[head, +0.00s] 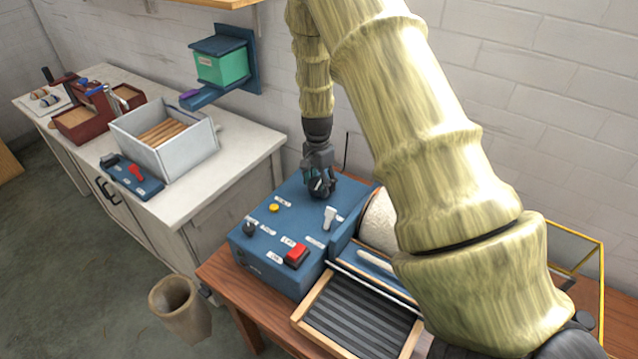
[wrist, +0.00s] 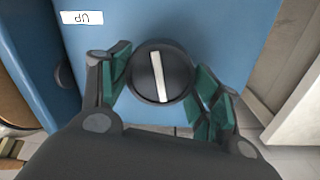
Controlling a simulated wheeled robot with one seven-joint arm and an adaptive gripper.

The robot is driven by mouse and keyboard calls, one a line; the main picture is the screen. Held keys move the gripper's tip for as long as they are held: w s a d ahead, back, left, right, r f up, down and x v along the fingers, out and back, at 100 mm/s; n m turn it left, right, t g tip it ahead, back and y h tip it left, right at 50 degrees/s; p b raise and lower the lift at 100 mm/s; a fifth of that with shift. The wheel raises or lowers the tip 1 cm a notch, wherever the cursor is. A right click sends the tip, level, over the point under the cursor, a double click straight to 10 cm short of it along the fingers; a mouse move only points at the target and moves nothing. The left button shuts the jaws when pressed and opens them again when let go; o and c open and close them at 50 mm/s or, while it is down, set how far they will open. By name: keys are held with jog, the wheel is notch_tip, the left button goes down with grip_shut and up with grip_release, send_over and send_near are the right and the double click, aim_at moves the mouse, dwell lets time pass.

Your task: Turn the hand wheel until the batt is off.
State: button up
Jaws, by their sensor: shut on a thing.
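My gripper (head: 320,184) is at the back of the blue machine box (head: 285,215). In the wrist view my gripper (wrist: 160,85) has its green-padded fingers on both sides of a round black knob (wrist: 160,72) with a white line across its top. The line stands nearly upright in that view. I cannot tell whether this knob is the hand wheel. A pale, cream-coloured roll (head: 378,222), perhaps the batt on its drum, lies to the right of the box, partly hidden by my arm.
The box top carries a white lever (head: 330,217), a red switch (head: 297,255), a yellow button (head: 273,208) and another dark knob (head: 250,228). A ridged tray (head: 358,315) lies in front. A bin (head: 180,308) stands on the floor. A white crate (head: 165,135) stands on the left bench.

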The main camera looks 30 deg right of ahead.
jog(key=n, duration=0.3)
jog(key=shift+w+d+r+n+b, duration=0.1)
jog(key=shift+w+r+n+b, duration=0.1)
jog(key=shift+n+b, duration=0.2)
jog(key=n, duration=0.4)
jog(key=shift+n+b, duration=0.3)
jog(key=n, duration=1.1)
jog(key=shift+a+n+t, duration=0.2)
jog(key=shift+n+t, duration=0.1)
jog(key=shift+n, duration=0.1)
jog(key=n, duration=0.3)
jog(key=n+p, duration=0.1)
jog(key=n, duration=0.5)
jog(key=shift+s+n, duration=0.1)
jog(key=shift+n, duration=0.3)
